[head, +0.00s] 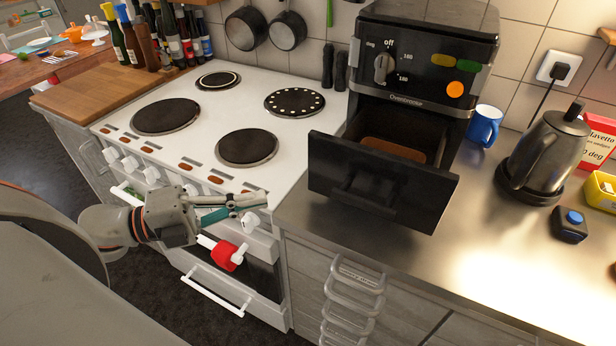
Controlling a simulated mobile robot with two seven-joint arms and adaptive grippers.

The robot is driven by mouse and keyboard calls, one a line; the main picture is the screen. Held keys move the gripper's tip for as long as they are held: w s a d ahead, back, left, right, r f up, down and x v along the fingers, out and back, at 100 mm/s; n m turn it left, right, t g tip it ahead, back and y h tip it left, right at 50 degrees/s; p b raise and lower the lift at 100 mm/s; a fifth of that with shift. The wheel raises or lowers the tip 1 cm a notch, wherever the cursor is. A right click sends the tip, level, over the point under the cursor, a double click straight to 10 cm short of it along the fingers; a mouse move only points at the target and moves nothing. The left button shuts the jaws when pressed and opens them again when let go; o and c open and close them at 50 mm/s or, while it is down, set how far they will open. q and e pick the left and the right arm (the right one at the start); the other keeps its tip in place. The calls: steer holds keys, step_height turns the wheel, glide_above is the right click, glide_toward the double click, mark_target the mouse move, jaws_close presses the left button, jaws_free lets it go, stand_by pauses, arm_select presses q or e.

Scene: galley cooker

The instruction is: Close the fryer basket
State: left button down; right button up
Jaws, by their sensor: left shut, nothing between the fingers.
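The black air fryer (432,28) stands on the steel counter against the tiled wall. Its basket (378,186) is pulled out toward me, and the brown inside shows behind the front panel. My left gripper (260,201) is shut and empty. In the picture it lies over the front edge of the white cooker, to the left of the basket and apart from it. My right gripper is not in view.
The white cooker (215,118) with several hotplates is left of the fryer. A kettle (545,150), a blue mug (485,125) and small boxes stand to the right. The steel counter (480,240) in front of them is mostly clear. Bottles (170,40) stand at the back left.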

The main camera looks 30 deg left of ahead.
mark_target(322, 171)
arm_select(q)
steer(key=p+x, duration=0.1)
steer(key=x, duration=0.7)
steer(key=shift+w+r, duration=0.1)
steer(key=shift+w, duration=2)
steer(key=shift+w, duration=0.5)
steer(key=w, duration=0.5)
steer(key=w+p, duration=0.1)
steer(key=w, duration=0.5)
steer(key=w+p, duration=0.1)
steer(key=w, duration=0.4)
steer(key=shift+w+d, duration=0.25)
steer(key=shift+d, duration=0.1)
steer(key=shift+w, duration=0.6)
steer(key=shift+s, duration=0.2)
